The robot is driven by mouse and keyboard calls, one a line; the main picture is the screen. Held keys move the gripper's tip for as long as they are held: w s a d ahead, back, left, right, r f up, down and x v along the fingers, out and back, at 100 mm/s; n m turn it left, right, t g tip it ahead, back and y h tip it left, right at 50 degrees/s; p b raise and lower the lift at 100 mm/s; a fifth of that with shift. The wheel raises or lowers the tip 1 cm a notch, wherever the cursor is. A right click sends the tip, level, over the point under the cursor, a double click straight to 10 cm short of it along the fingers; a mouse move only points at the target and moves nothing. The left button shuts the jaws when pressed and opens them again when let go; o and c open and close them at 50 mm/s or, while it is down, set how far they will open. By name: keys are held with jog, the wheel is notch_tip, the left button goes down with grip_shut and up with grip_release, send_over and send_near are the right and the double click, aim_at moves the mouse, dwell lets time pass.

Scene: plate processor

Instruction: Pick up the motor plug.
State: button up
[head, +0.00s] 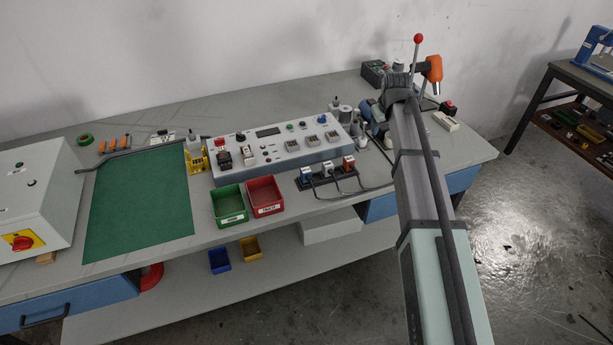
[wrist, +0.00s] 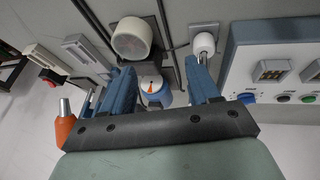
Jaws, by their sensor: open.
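Three corded plugs stand in a black holder (head: 330,184) in front of the grey control panel: a blue one (head: 306,174), a pale one (head: 328,167) and a red one (head: 348,163). I cannot read which is the motor plug. My gripper (head: 374,118) is behind and to the right of them, beyond the panel's right end, and partly hidden by my arm. In the wrist view, its blue fingers (wrist: 160,85) are spread apart with nothing held. A round blue-and-white part with an orange mark (wrist: 153,86) shows between them, further off.
The control panel (head: 270,150) fills the bench middle. Green (head: 229,204) and red (head: 265,195) bins stand before it. A white round part (wrist: 131,39) and a smaller white knob (wrist: 204,43) lie beyond my fingers. An orange-handled tool (head: 433,72) stands at the back right.

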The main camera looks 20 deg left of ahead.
jog(key=s+a+r+g, duration=0.3)
jog(key=s+a, duration=0.7)
jog(key=s, duration=0.1)
notch_tip(320, 180, up, 4)
jog(key=f+g+h, duration=0.1)
jog(key=g, duration=0.1)
send_over(306, 170)
jog(key=shift+n, duration=0.3)
jog(key=f, duration=0.5)
jog(key=w+f, duration=0.1)
jog(key=f, duration=0.1)
jog(key=shift+d+f, duration=0.1)
jog(key=shift+f, duration=0.25)
jog(key=shift+s+f, duration=0.25)
jog(key=shift+f, duration=1.05)
jog(key=shift+s+f, duration=0.25)
jog(key=shift+f, duration=1)
jog(key=shift+c, duration=0.3)
jog(key=c, duration=1)
jog(key=shift+c, duration=0.2)
jog(key=shift+r, duration=0.1)
